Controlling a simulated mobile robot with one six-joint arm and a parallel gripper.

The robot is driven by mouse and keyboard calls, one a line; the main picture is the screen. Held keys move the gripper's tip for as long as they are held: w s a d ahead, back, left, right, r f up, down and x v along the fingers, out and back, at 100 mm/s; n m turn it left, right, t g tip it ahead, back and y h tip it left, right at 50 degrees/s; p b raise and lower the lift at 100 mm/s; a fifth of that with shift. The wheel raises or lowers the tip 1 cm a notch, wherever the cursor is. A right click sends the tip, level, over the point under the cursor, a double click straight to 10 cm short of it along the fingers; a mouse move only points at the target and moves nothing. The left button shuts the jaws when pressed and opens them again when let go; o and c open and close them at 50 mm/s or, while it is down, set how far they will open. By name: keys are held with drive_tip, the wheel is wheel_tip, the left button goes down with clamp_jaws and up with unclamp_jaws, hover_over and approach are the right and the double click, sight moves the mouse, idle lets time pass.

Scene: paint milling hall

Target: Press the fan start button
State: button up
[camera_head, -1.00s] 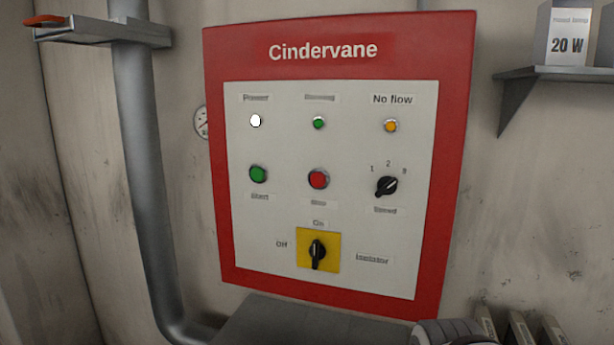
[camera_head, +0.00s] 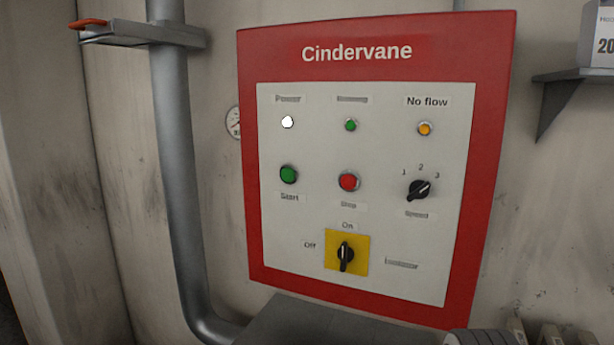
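The red-framed control panel headed "Cindervane" (camera_head: 378,80) hangs on the wall in the head view. The green Start button (camera_head: 288,174) is at the left of its middle row, with its label below it. To its right are the red Stop button (camera_head: 349,182) and the black Speed knob (camera_head: 420,190). The white Power lamp (camera_head: 288,122) looks lit. A small green lamp (camera_head: 350,126) and the amber No flow lamp (camera_head: 425,129) are in the same row. The black isolator switch (camera_head: 345,256) on its yellow plate points up to On. My gripper is not seen.
A grey pipe (camera_head: 178,180) with an orange-handled bracket (camera_head: 140,33) runs down left of the panel. A round gauge (camera_head: 233,122) is partly hidden behind the panel. A grey surface (camera_head: 300,325) lies below it. A wall shelf (camera_head: 570,77) holds a box at right.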

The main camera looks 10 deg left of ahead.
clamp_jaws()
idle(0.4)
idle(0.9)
